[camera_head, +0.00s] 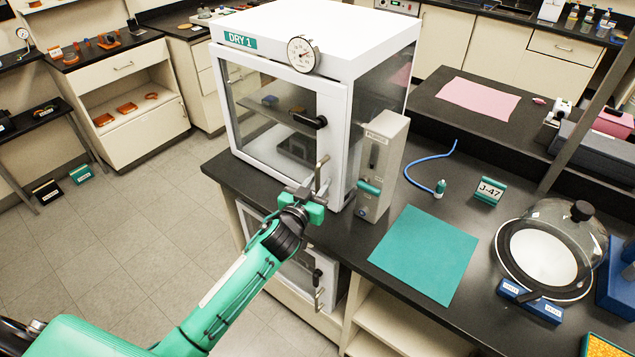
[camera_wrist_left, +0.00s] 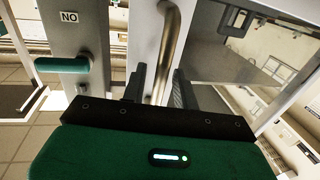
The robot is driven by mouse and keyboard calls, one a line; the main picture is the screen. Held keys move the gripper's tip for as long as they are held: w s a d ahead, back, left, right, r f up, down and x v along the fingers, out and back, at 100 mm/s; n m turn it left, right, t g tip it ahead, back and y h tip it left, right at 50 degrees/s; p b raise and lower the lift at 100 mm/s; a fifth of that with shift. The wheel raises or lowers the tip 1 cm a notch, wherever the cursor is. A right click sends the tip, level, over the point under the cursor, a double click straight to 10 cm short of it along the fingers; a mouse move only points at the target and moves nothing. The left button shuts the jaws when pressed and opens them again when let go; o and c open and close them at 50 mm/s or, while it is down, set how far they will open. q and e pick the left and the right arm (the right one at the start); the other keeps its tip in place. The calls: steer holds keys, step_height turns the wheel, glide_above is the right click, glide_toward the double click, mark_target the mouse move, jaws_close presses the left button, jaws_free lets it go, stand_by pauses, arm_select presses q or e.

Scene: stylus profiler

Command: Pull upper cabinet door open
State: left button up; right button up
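The upper cabinet (camera_head: 285,31) is a white box labelled DRY 1 on the black bench. My left gripper (camera_head: 314,192) is at the lower part of this handle. In the left wrist view, the bar handle (camera_wrist_left: 172,40) runs between the two fingers of my left gripper (camera_wrist_left: 158,85). The fingers stand apart with a narrow gap visible beside the bar; firm contact is not visible. My right gripper is not in view.
A grey instrument box (camera_head: 381,165) with a teal lever stands close to the cabinet's right side. A lower cabinet (camera_head: 318,277) with its own handle sits under the bench. A teal mat (camera_head: 425,254) and a glass dome (camera_head: 550,250) are farther right. Floor (camera_head: 130,230) at left is clear.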

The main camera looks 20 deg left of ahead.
arm_select(q)
jaws_close()
